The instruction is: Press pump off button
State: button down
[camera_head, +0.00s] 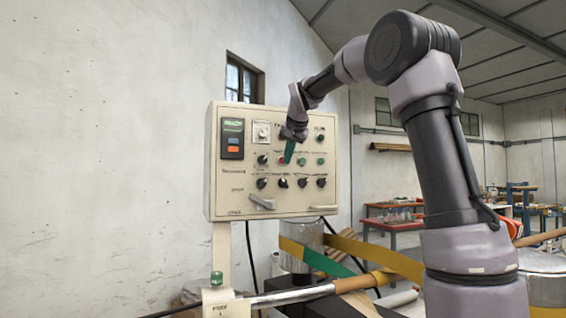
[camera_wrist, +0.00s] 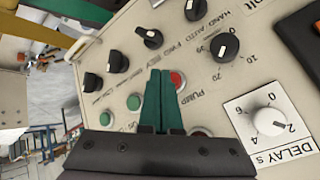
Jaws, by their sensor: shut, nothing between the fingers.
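The beige control panel (camera_head: 240,190) hangs in front of the white wall. In the wrist view a red button (camera_wrist: 178,80) sits just right of my fingertips, partly covered by them. The word PUMP (camera_wrist: 200,97) is printed between these two. My gripper (camera_wrist: 160,72) has its green fingers together and empty, pointing at the panel; I cannot tell whether they touch it. In the head view my gripper (camera_head: 288,160) covers part of the panel beside a red button (camera_head: 282,161).
Green buttons (camera_wrist: 134,102) (camera_wrist: 106,118) continue the red button's row. Several black knobs (camera_wrist: 148,37) lie close by. A white DELAY dial (camera_wrist: 268,120) sits to the right. A lever (camera_head: 262,202) projects from the panel's lower part. Belts and a roller stand below.

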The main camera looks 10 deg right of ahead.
jog(key=shift+w+a, duration=0.1)
jog(key=shift+w, duration=0.3)
jog(key=shift+w, duration=0.3)
dwell(0.6)
jog(key=shift+s, duration=0.75)
jog(key=shift+s+d, duration=0.2)
jog(key=shift+s, duration=0.6)
jog(key=shift+s+d, duration=0.2)
jog(key=shift+s, duration=0.65)
jog(key=shift+s+d, duration=0.2)
jog(key=shift+s, duration=0.6)
